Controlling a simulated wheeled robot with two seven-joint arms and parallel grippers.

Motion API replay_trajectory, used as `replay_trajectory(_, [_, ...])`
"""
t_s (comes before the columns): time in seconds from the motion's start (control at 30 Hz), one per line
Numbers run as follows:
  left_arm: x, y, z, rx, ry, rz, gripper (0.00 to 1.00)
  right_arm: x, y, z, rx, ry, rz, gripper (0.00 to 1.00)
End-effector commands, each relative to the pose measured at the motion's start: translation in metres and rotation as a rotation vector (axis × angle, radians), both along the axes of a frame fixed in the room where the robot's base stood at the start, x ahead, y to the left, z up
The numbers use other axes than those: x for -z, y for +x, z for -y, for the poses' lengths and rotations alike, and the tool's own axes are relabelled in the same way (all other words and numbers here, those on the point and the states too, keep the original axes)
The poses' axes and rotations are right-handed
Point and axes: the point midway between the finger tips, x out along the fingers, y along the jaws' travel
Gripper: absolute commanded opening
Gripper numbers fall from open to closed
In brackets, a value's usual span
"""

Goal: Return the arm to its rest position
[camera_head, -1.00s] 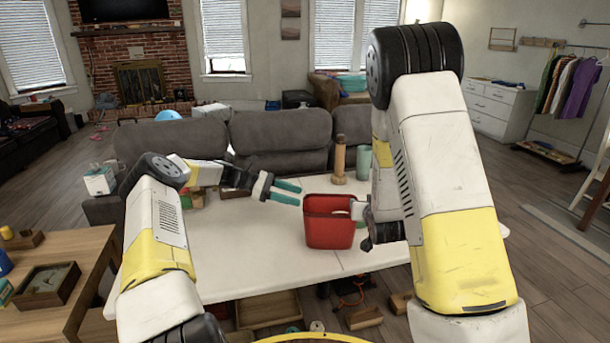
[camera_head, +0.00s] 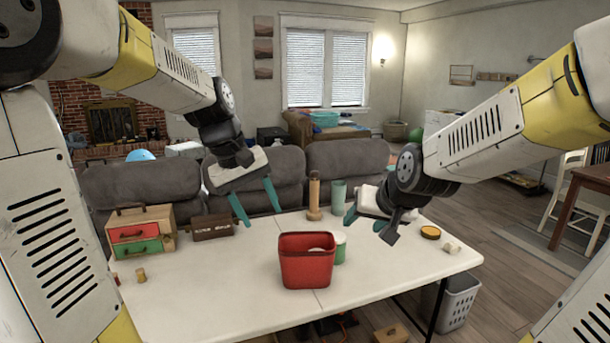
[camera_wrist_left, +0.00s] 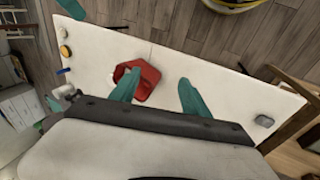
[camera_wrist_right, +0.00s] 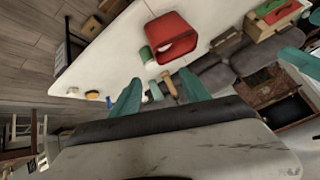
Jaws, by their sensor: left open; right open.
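My left gripper (camera_head: 257,205) is raised above the far side of the white table, its teal fingers apart and empty. Its fingers also show in the left wrist view (camera_wrist_left: 157,92), with the table beyond them. My right gripper (camera_head: 366,220) is raised above the right part of the table, open and empty. Its spread fingers show in the right wrist view (camera_wrist_right: 160,92). Both arms are bent and lifted at the sides of the head view. A red bin (camera_head: 306,266) stands upright on the table between the grippers, apart from both, with something pale inside.
The white table (camera_head: 220,290) holds a small drawer chest (camera_head: 140,232), a dark box (camera_head: 212,227), a wooden cylinder (camera_head: 314,198), a teal cup (camera_head: 338,193) and a yellow-topped tin (camera_head: 430,232). A grey sofa (camera_head: 140,187) stands behind. A grey basket (camera_head: 460,303) is at the right.

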Motion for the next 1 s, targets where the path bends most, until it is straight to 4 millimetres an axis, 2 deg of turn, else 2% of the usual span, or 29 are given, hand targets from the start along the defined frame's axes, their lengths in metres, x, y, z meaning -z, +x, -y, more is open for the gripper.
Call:
replay_trajectory(0.03, [-0.009,-0.021,-0.005,0.035,0.035,0.051,0.55,-0.011,-0.015,0.003,-0.007,-0.001,-0.006,0.54])
replay_trajectory(0.2, [-0.020,-0.079,-0.022,0.148,0.130,0.204,0.55,-0.029,-0.070,0.006,-0.051,-0.026,-0.064,0.54])
replay_trajectory(0.3, [-0.020,-0.110,-0.031,0.210,0.171,0.285,0.55,-0.037,-0.102,0.008,-0.073,-0.046,-0.095,0.54])
replay_trajectory(0.43, [-0.015,-0.138,-0.039,0.274,0.208,0.364,0.55,-0.041,-0.134,0.010,-0.094,-0.070,-0.130,0.54])
replay_trajectory(0.53, [-0.011,-0.150,-0.042,0.305,0.224,0.402,0.55,-0.042,-0.150,0.011,-0.103,-0.083,-0.148,0.54])
replay_trajectory(0.63, [-0.009,-0.156,-0.043,0.320,0.230,0.420,0.55,-0.042,-0.158,0.011,-0.108,-0.089,-0.158,0.54])
replay_trajectory(1.0, [-0.008,-0.157,-0.043,0.322,0.231,0.422,0.55,-0.042,-0.158,0.011,-0.109,-0.089,-0.159,0.54])
